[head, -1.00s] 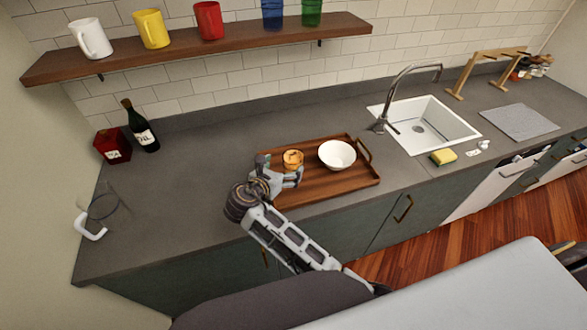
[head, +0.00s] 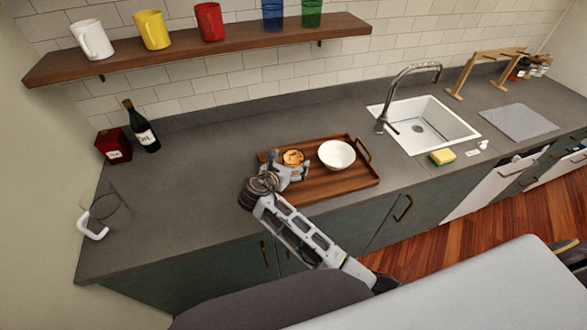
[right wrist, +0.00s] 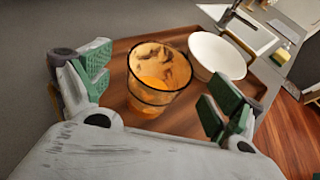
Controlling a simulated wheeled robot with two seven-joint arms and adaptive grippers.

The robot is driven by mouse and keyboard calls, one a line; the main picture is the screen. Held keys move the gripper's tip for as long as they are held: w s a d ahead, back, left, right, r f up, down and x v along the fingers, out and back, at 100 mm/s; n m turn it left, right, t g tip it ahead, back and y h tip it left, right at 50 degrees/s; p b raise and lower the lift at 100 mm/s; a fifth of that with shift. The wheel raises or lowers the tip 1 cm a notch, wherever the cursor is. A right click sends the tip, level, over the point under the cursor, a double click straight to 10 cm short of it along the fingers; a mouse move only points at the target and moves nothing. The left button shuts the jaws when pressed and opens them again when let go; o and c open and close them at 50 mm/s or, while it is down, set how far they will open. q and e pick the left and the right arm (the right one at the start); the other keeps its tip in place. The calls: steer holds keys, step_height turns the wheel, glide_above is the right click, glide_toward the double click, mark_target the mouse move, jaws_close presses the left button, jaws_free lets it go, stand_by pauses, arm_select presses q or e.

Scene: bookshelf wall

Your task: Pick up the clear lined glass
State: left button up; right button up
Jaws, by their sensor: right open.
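The glass (head: 293,157) stands upright on the wooden tray, left of the white bowl. My right gripper (head: 291,166) is open at the glass. In the right wrist view its green-padded fingers stand apart, one on each side of the glass, with gaps showing between pads and glass. The glass's lower part is partly hidden by the gripper in the head view. My left gripper is not in view.
The wooden tray (head: 330,187) also holds the white bowl (head: 337,155), close on the glass's right. A sink (head: 432,127) and a yellow sponge (head: 442,157) are further right. A dark bottle (head: 146,138) stands back left.

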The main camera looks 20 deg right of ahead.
mark_target(298, 156)
steer(key=shift+x, duration=1.6)
steer(key=shift+c, duration=0.2)
steer(key=shift+r, duration=0.1)
steer(key=c, duration=1.7)
